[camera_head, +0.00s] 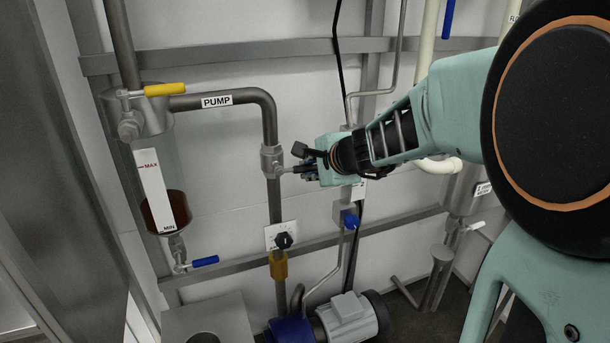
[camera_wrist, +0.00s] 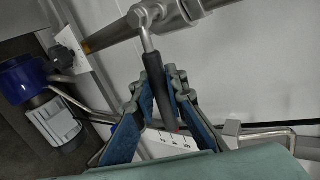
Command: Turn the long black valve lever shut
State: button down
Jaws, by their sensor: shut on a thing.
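The black valve lever (camera_wrist: 155,72) has a bare metal neck that joins a metal valve body on a pipe at the top of the wrist view. My gripper (camera_wrist: 160,88) has its blue-padded fingers on both sides of the black handle and is shut on it. In the head view the valve (camera_head: 272,160) sits on the vertical pipe below the PUMP label. The lever's metal neck (camera_head: 287,170) points right, roughly level and across the pipe. My gripper (camera_head: 307,164) covers most of the black handle there.
A yellow-handled valve (camera_head: 165,89) and a blue-handled valve (camera_head: 205,262) are at the left by the tank. A black knob (camera_head: 283,240) on a white plate is below the lever. A grey motor (camera_head: 350,315) stands at the bottom. Rails cross the white wall.

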jog(key=shift+d+r+n+h, duration=0.1)
jog(key=shift+r+n+h, duration=0.2)
jog(key=shift+r+h, duration=0.15)
jog(key=shift+w+r, duration=0.1)
jog(key=c, duration=1.9)
grip_release()
jog(key=shift+c, duration=0.2)
jog(key=shift+r, duration=1.4)
notch_tip(320, 180, up, 7)
jog(key=shift+r, duration=0.2)
